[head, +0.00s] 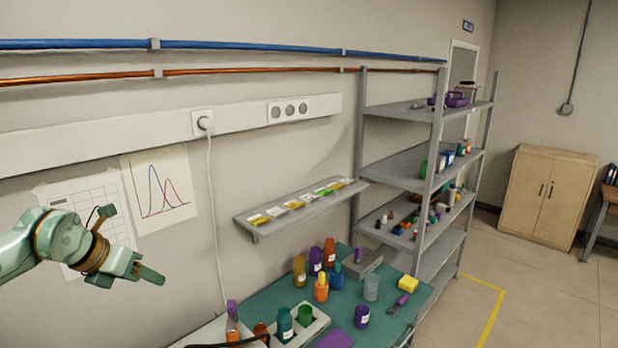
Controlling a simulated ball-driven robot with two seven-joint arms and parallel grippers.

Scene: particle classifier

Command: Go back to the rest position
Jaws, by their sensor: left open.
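My left gripper (136,270) comes in from the left, in front of the wall with the paper charts. It is open and nothing shows between its fingers. It is up and to the left of the workbench (262,297), clear of everything on it. My right gripper is not in view.
A grey rack (410,180) and a cabinet (548,196) stand right. The floor at right is clear.

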